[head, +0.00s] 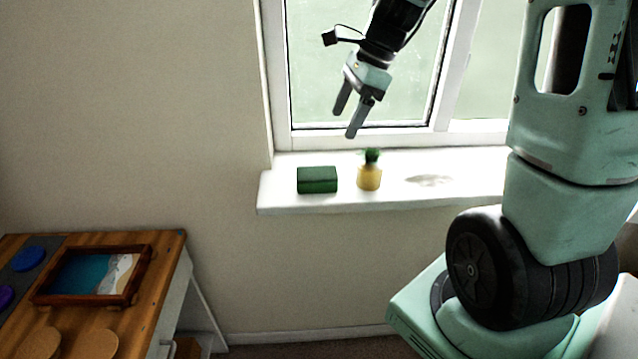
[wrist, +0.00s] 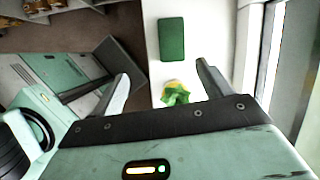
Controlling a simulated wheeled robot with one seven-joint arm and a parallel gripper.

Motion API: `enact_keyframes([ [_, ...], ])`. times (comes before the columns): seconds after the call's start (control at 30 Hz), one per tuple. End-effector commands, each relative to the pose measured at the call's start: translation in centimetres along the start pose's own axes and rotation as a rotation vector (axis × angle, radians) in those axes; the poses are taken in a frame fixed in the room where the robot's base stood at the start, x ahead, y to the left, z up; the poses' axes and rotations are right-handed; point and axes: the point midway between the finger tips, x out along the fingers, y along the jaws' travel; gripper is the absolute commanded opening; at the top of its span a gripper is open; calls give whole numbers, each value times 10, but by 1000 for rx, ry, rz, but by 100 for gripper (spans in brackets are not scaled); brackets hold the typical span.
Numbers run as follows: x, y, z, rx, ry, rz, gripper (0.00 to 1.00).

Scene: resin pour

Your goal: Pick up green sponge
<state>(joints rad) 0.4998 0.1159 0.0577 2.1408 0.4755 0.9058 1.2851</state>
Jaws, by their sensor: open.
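The green sponge (head: 317,180) is a dark green block lying on the white windowsill, near its left end. It also shows in the wrist view (wrist: 171,39), near the top middle, beyond my fingertips. My gripper (head: 345,124) is open and empty, tilted down above the sill and in front of the window. In the head view it appears above and slightly right of the sponge. In the wrist view its two fingers (wrist: 163,80) are spread wide, with the sponge apart from both.
A yellow pot with a green plant (head: 369,172) stands just right of the sponge; it also shows in the wrist view (wrist: 175,93). The white windowsill (head: 470,170) has free room further right. A wooden table (head: 160,262) with a framed picture (head: 95,276) stands at lower left.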

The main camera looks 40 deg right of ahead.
Motion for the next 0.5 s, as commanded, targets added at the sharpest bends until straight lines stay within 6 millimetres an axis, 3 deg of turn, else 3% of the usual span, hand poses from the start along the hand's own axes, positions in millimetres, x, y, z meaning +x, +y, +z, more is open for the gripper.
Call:
enact_keyframes([
  [0.03, -4, -6, -10, 63, -7, -12, 78],
  [0.17, -1, -11, -18, 136, -16, -20, 78],
  [0.5, 66, -11, -17, 137, -16, -15, 78],
])
